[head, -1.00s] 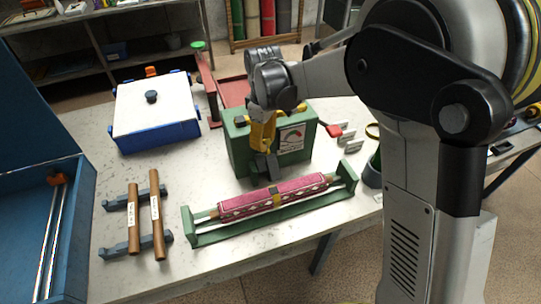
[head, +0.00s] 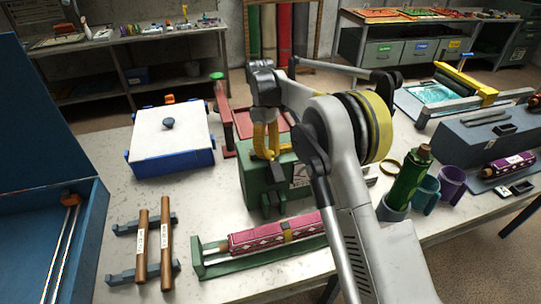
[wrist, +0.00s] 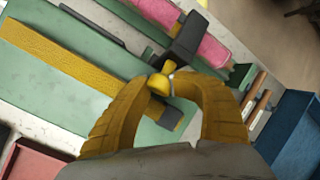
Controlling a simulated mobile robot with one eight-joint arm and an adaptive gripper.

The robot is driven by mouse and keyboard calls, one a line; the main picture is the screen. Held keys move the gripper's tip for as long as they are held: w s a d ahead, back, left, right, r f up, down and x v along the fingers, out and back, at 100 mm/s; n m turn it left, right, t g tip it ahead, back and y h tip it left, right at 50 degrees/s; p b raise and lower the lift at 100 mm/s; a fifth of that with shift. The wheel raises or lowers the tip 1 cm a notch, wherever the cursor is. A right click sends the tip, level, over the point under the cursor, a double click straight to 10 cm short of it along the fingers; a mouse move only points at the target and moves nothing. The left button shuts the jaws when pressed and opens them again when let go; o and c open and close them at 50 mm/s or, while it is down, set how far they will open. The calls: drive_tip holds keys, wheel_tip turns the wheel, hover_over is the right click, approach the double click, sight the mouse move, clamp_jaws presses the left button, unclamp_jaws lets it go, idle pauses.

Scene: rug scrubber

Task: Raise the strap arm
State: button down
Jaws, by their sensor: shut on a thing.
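The green machine box (head: 256,188) stands on the table behind the rolled pink rug (head: 262,240). The strap arm is a dark grey bar (wrist: 186,40) with a yellow grip (wrist: 158,84) in the wrist view. My gripper (wrist: 166,84) has its curved yellow fingers closed around that grip. In the head view my gripper (head: 267,154) points down at the top of the box, and the dark bar (head: 270,180) shows below its fingertips at the front. A yellow strip (wrist: 60,62) lies along the green top. My arm hides the box's right part.
The rug roll lies in a green cradle (head: 205,268). Left are two brown rods (head: 153,245) on grey racks and a blue bin (head: 40,245). A white-topped blue box (head: 170,140) stands behind. Right are a green bottle (head: 408,178) and cups (head: 425,194).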

idle(0.3)
drive_tip(key=c, duration=1.1)
unclamp_jaws()
drive_tip(key=shift+v, duration=3.75)
